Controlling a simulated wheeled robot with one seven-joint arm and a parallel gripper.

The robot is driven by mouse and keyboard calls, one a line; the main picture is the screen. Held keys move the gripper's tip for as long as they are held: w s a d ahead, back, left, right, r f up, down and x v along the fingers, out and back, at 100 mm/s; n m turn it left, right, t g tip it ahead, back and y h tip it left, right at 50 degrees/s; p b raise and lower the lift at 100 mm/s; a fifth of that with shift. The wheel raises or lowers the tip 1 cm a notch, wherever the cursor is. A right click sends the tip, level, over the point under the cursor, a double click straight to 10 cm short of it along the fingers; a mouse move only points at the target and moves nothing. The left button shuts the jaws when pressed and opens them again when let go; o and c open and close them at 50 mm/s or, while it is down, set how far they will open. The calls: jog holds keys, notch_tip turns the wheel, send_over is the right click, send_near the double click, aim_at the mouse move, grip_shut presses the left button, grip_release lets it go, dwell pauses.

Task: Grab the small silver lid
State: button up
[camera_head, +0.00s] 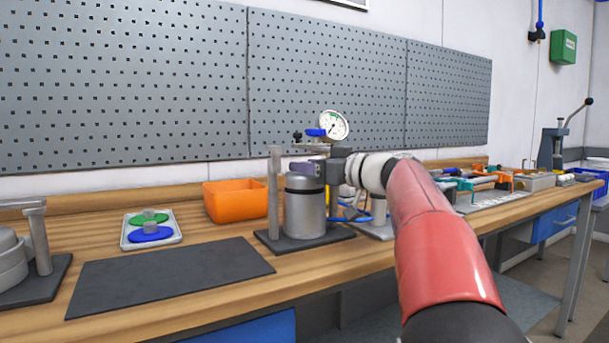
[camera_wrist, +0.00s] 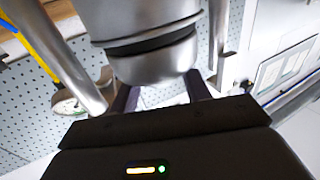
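The small silver lid (camera_head: 304,181) sits on top of a silver canister (camera_head: 304,212) with a black band under the lid, standing on a dark base plate. In the wrist view the lid (camera_wrist: 153,68) is close in front of my gripper (camera_wrist: 160,88), with the canister body (camera_wrist: 140,18) above it in the picture. My gripper (camera_head: 306,168) is at lid height, its two dark fingers spread about as wide as the lid. The lid's edge hides the fingertips, so contact cannot be made out.
A thin silver post (camera_head: 273,195) stands left of the canister and a pressure gauge (camera_head: 333,125) behind it. An orange bin (camera_head: 235,200), a tray (camera_head: 151,239) with green and blue discs, and a dark mat (camera_head: 170,275) lie left. Tools crowd the bench right.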

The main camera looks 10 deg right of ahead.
grip_shut()
jog(key=shift+r, duration=0.1)
